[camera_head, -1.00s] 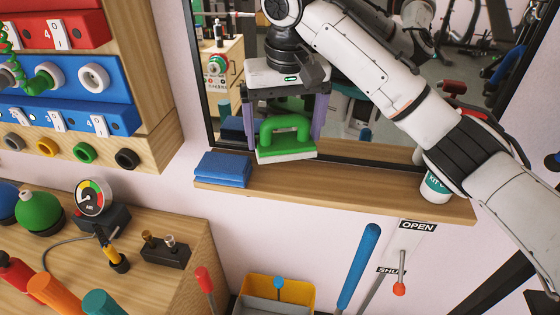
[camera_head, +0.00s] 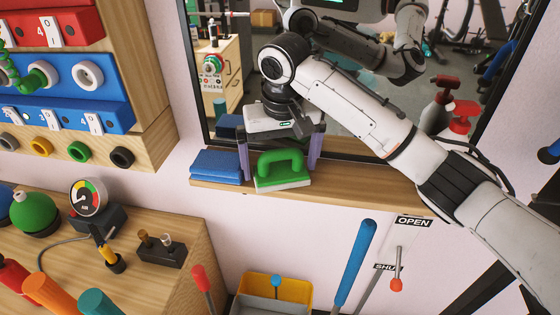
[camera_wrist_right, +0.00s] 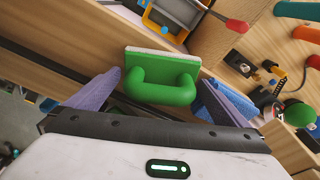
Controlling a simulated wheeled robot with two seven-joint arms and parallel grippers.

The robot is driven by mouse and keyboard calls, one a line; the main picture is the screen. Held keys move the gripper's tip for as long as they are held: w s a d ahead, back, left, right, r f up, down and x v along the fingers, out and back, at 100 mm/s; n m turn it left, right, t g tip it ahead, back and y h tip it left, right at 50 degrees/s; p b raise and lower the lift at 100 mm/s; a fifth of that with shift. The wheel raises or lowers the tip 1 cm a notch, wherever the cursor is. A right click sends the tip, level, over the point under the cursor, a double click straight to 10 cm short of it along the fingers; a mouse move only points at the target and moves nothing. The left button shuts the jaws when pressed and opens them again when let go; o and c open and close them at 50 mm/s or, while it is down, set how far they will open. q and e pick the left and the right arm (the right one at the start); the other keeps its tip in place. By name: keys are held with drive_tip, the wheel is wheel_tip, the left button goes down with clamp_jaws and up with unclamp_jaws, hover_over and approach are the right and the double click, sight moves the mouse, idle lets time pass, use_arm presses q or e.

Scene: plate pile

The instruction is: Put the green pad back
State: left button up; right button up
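The green pad (camera_head: 281,167), a block with a green arched handle and a pale underside, sits on the wooden shelf (camera_head: 364,184) below the mirror, just right of the folded blue cloth. My right gripper (camera_head: 280,172) is over it, with one purple finger on each side. In the right wrist view the pad (camera_wrist_right: 162,82) lies between the fingertips (camera_wrist_right: 161,80), with what look like narrow gaps at both sides, so the gripper appears open. My left gripper is not in view, apart from any reflection.
The folded blue cloth (camera_head: 217,166) lies close beside the left finger. The mirror (camera_head: 350,130) stands right behind the shelf. My right forearm covers the shelf's right end. A blue-handled lever (camera_head: 355,263) and a yellow bin (camera_head: 296,291) are below.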

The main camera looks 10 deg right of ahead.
drive_tip(key=shift+r, duration=0.15)
drive_tip(key=r, duration=0.4)
drive_tip(key=s+r+p, duration=0.1)
drive_tip(key=r, duration=0.2)
drive_tip(key=s+r, duration=0.1)
drive_tip(key=r, duration=0.3)
drive_tip(key=shift+r+p, duration=0.3)
drive_tip(key=shift+r, duration=0.05)
